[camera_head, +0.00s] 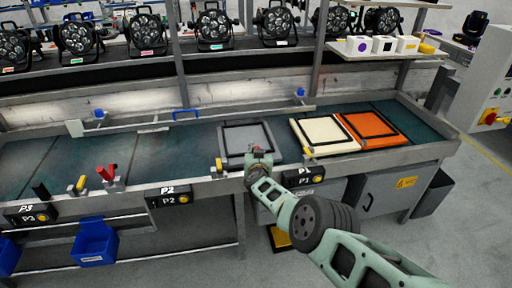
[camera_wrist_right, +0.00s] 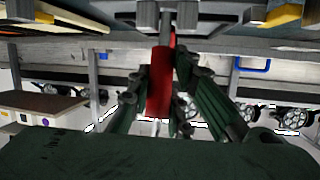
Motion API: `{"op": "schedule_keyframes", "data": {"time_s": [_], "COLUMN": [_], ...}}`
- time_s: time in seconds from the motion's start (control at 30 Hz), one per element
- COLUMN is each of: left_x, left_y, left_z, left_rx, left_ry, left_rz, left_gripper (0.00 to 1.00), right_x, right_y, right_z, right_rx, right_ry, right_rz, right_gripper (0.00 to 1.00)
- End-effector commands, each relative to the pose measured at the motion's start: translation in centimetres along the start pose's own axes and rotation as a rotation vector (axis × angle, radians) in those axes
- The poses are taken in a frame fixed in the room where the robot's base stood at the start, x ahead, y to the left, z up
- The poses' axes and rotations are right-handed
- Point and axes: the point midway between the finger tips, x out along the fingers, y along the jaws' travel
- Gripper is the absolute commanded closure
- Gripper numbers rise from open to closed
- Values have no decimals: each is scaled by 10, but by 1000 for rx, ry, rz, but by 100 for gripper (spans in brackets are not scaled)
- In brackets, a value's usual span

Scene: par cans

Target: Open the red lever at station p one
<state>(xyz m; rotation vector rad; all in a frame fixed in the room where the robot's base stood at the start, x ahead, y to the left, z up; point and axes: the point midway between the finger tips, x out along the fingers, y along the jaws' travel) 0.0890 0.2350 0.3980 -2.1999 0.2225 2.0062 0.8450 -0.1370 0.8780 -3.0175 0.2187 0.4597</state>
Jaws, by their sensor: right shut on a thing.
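The red lever (camera_wrist_right: 159,90) shows in the right wrist view, between the two dark green fingers of my right gripper (camera_wrist_right: 160,102). The fingers are shut on it from both sides. In the head view my right gripper (camera_head: 259,160) is at the bench's front edge, just left of the P1 sign (camera_head: 304,171). It hides most of the lever there, so the lever's angle is hard to tell. My left gripper is in neither view.
A grey framed panel (camera_head: 233,160) lies just behind my gripper, with cream (camera_head: 325,149) and orange (camera_head: 374,143) panels to its right. Another red lever (camera_head: 107,172) stands left of the P2 sign (camera_head: 170,195). Stage lights (camera_head: 213,27) line the shelf above.

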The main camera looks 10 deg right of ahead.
Motion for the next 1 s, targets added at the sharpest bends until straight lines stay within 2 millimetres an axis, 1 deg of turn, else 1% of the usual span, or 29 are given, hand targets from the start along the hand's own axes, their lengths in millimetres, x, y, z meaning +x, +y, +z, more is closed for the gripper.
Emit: {"op": "schedule_keyframes", "data": {"time_s": [0.03,0.1,0.57,0.6,0.8,1.0], "left_x": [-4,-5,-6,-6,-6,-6], "left_y": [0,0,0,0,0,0], "left_z": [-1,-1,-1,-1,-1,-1], "left_rx": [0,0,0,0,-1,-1], "left_ry": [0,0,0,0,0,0], "left_rz": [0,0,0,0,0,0], "left_gripper": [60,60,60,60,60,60], "right_x": [-1,-2,-2,-2,-2,-2], "right_y": [4,4,3,3,2,0], "right_z": [0,1,1,1,1,0], "right_rx": [-6,-6,-7,-7,-5,-3], "right_ry": [-4,-6,-8,-8,-8,-8], "right_rz": [6,6,4,4,3,1], "right_gripper": [100,100,100,80,63,62]}}
